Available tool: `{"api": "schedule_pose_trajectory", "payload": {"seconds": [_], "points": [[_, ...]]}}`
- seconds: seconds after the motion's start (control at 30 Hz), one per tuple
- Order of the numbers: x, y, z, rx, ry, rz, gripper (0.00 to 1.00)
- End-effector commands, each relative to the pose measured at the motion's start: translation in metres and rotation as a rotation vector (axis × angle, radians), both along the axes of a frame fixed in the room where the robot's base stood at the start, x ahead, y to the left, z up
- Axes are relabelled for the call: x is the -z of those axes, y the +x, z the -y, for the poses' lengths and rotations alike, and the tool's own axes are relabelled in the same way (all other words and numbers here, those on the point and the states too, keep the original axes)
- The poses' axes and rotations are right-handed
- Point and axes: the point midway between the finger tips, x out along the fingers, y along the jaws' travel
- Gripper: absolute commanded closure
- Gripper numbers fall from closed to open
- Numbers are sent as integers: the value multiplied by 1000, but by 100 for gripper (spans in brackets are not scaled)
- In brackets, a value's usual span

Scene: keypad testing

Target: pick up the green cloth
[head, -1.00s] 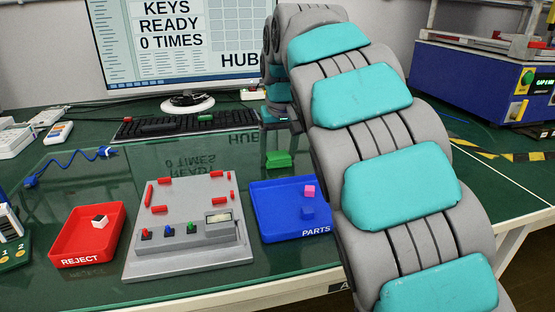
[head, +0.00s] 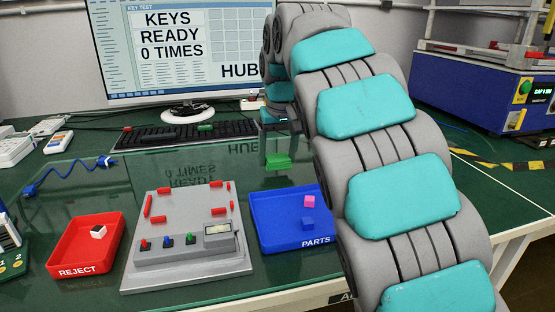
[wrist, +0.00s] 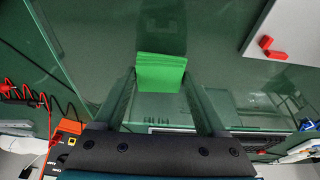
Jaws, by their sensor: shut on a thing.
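The green cloth (head: 278,161) is a small folded block over the glass-covered table in the head view, behind the blue parts tray. In the wrist view the cloth (wrist: 160,70) sits between the two fingertips. My gripper (wrist: 159,82) is shut on it. In the head view my gripper (head: 278,146) points down onto the cloth, partly dark and hard to make out. I cannot tell how large any gap under the cloth is.
A blue parts tray (head: 268,236) with two small cubes stands nearest the cloth. A grey key test fixture (head: 150,276) and a red reject tray (head: 60,252) are to the left. A keyboard (head: 235,128) and monitor (head: 105,60) are behind.

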Motion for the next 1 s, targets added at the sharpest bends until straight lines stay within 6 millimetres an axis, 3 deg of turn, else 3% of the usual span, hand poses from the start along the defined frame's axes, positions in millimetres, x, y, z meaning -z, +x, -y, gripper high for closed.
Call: {"api": "schedule_pose_trajectory", "payload": {"seconds": [0.27,0.57,0.87,1.0], "points": [[-15,1,0,0,1,1,79],[-16,-21,-3,0,0,1,79],[-19,-57,-7,-1,-1,2,79],[-22,-86,-11,-2,-1,3,79]]}}
